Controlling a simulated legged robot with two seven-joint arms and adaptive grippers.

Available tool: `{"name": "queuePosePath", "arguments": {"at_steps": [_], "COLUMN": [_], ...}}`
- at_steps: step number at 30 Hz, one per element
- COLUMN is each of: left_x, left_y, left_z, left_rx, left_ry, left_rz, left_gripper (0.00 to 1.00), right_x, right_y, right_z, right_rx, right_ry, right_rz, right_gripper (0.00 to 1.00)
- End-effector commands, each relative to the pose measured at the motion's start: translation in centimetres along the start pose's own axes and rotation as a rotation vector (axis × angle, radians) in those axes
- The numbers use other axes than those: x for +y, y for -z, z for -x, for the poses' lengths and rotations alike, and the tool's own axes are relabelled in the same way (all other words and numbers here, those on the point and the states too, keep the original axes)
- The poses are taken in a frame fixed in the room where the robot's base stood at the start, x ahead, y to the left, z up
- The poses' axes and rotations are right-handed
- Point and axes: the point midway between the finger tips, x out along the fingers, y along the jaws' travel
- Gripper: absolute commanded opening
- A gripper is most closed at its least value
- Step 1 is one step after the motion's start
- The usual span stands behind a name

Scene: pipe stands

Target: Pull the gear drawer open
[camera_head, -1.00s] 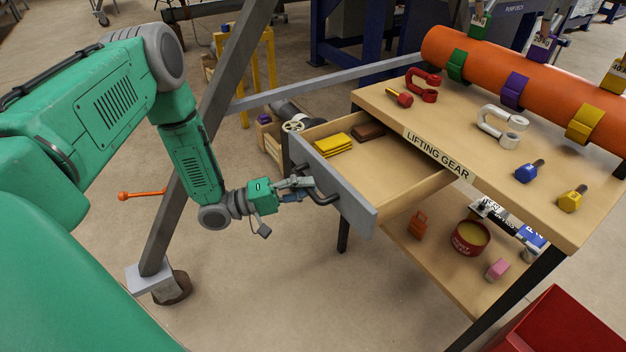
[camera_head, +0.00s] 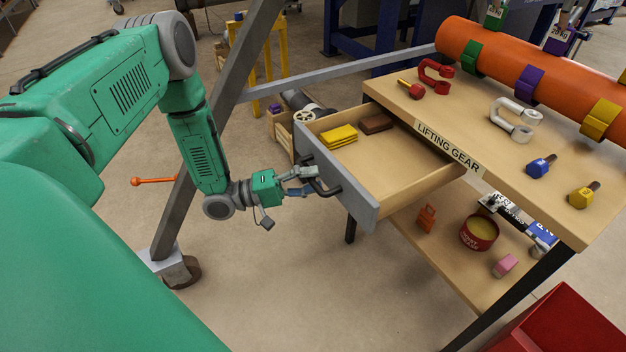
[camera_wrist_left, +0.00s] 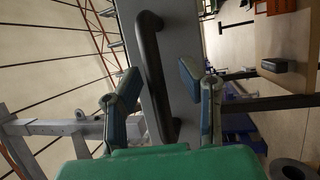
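The gear drawer (camera_head: 430,181) stands pulled well out of the wooden table under the "LIFTING GEAR" label (camera_head: 447,147). Its grey front (camera_head: 357,203) carries a dark bar handle (camera_head: 327,190). My left gripper (camera_head: 308,182) is at this handle, in front of the drawer. In the left wrist view the handle (camera_wrist_left: 151,65) runs between the two spread fingers of the left gripper (camera_wrist_left: 160,95), with gaps showing at its sides. Yellow slabs (camera_head: 338,137) and a brown block (camera_head: 375,123) lie inside the drawer. My right gripper is not in view.
A lower shelf holds a red tin (camera_head: 479,233). A grey slanted post (camera_head: 215,125) stands behind my left arm. Floor before the drawer is clear.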

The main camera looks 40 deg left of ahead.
Motion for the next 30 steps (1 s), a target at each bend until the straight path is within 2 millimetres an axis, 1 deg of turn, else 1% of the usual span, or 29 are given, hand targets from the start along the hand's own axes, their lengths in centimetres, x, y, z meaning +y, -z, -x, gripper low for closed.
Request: {"name": "queuePosePath", "arguments": {"at_steps": [5,12,15,18,23,30], "left_x": [-0.1,-0.2,-0.1,-0.2,-0.2,-0.2], "left_y": [0.1,-0.1,-0.1,-0.2,-0.2,-0.2], "left_z": [2.2,7.4,9.1,10.4,11.5,11.6], "left_rx": [0.003,0.002,0.0,-0.001,-0.002,-0.002], "left_ry": [0.002,0.006,0.006,0.005,0.006,0.005], "left_rz": [0.0,0.001,0.0,0.0,0.001,0.001], "left_gripper": [0.34,0.34,0.34,0.34,0.34,0.34], "right_x": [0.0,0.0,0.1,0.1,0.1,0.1], "right_y": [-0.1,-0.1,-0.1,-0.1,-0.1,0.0], "right_z": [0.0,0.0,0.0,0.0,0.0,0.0], "right_rx": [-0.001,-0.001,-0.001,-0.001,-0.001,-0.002], "right_ry": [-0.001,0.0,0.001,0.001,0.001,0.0], "right_rz": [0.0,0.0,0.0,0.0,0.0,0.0], "right_gripper": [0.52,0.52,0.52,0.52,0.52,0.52]}}
